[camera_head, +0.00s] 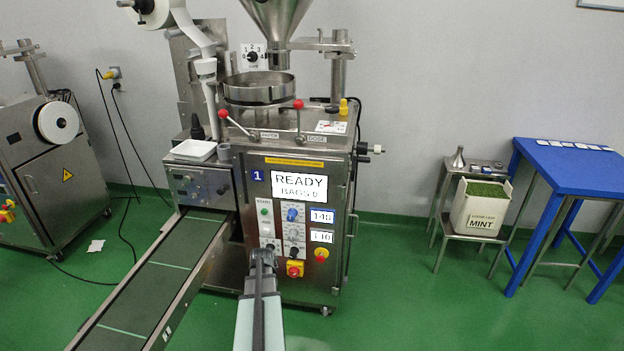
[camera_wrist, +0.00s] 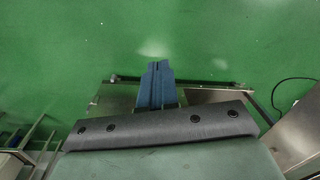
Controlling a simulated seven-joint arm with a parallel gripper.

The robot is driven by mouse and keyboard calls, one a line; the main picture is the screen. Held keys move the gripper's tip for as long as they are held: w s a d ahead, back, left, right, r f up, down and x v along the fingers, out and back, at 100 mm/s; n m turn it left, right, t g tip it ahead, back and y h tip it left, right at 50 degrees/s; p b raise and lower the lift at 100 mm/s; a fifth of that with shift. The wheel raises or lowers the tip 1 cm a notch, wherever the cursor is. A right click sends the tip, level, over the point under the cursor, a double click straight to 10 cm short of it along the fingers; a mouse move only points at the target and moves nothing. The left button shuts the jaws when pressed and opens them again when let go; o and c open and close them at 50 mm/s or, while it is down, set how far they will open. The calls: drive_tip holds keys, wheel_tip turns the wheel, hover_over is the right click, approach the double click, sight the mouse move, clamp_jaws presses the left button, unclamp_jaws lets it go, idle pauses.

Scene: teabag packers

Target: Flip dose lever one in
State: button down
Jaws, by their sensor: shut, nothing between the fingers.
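Packing machine one (camera_head: 300,172) stands at the centre, with a blue "1" plate and a screen reading "READY BAGS 0". The dose lever (camera_head: 299,119), with a red knob, stands nearly upright beside the "DOSE" label (camera_head: 317,139) on the machine's top ledge. A second red-knobbed lever (camera_head: 236,124) leans left beside another label. My gripper (camera_head: 262,254) is low in front of the control panel, well below and apart from both levers. In the wrist view its blue fingers (camera_wrist: 155,85) are together and empty, over the green floor. The levers do not show there.
A conveyor (camera_head: 150,280) runs from the machine to the lower left. A steel hopper (camera_head: 276,20) and a round pan (camera_head: 259,88) rise behind the levers. A mint box (camera_head: 479,208) and a blue table (camera_head: 575,168) stand right. The floor between is clear.

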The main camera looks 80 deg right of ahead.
drive_tip(key=s+d+r+m+t+h, duration=0.1)
drive_tip(key=s+d+r+m, duration=0.1)
drive_tip(key=s+d+r, duration=0.6)
drive_tip(key=s+d+r+m+t+h, duration=0.1)
drive_tip(key=s+d+r+m+h, duration=0.1)
drive_tip(key=s+d+r, duration=0.7)
drive_tip(key=s+d+r+m+t+h, duration=0.1)
drive_tip(key=s+d+r, duration=0.45)
drive_tip(key=r, duration=0.25)
drive_tip(key=s+d+r+m+t+h, duration=0.1)
drive_tip(key=s+d+r, duration=0.4)
drive_tip(key=d+r, duration=0.15)
drive_tip(key=s+d+r+t+h, duration=0.1)
drive_tip(key=d+r+t, duration=0.15)
drive_tip(key=r, duration=0.55)
drive_tip(key=s+d+r+t+h, duration=0.1)
drive_tip(key=d+r, duration=0.2)
drive_tip(key=r, duration=0.6)
drive_tip(key=w+a+r+t+y, duration=0.1)
drive_tip(key=w+r+t+y, duration=0.2)
drive_tip(key=r, duration=0.9)
drive_tip(key=w+t, duration=0.2)
drive_tip(key=t, duration=0.2)
drive_tip(key=shift+w+n+y, duration=0.25)
drive_tip(key=shift+n+y, duration=0.05)
drive_tip(key=shift+y, duration=0.1)
drive_tip(key=shift+w+f, duration=0.1)
